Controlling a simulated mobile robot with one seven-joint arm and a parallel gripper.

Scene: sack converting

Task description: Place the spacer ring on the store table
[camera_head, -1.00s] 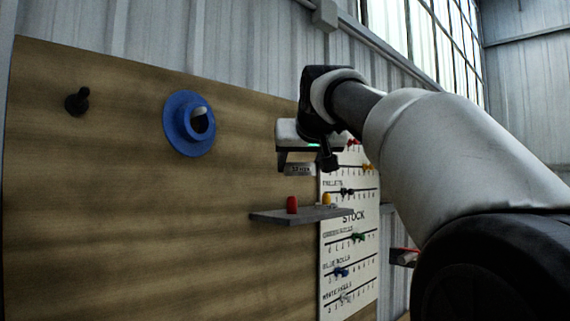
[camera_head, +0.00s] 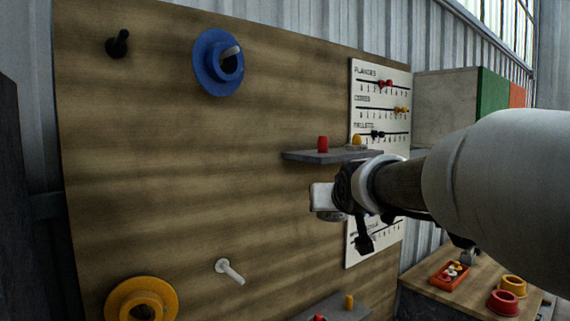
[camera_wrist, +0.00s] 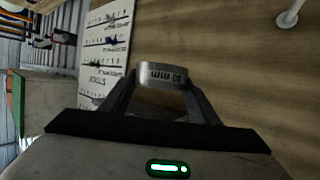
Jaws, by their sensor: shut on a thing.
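The spacer ring (camera_wrist: 163,75) is a small grey metal band with a "mm" marking; I cannot read its number surely. In the wrist view it is between the fingertips of my gripper (camera_wrist: 160,90), which is shut on it. In the head view my gripper (camera_head: 328,212) is in front of the wooden board, below the upper shelf; the ring is barely visible there. A wooden table (camera_head: 425,297) stands at the lower right, apart from the gripper; I cannot tell from any label that it is the store table.
The board (camera_head: 200,170) carries a blue flange (camera_head: 206,62), a yellow flange (camera_head: 120,293), a white peg (camera_head: 229,271) and the upper shelf (camera_head: 300,156) with a red plug. An orange tray (camera_head: 438,279), a yellow ring (camera_head: 513,281) and a red ring (camera_head: 503,300) occupy the table.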

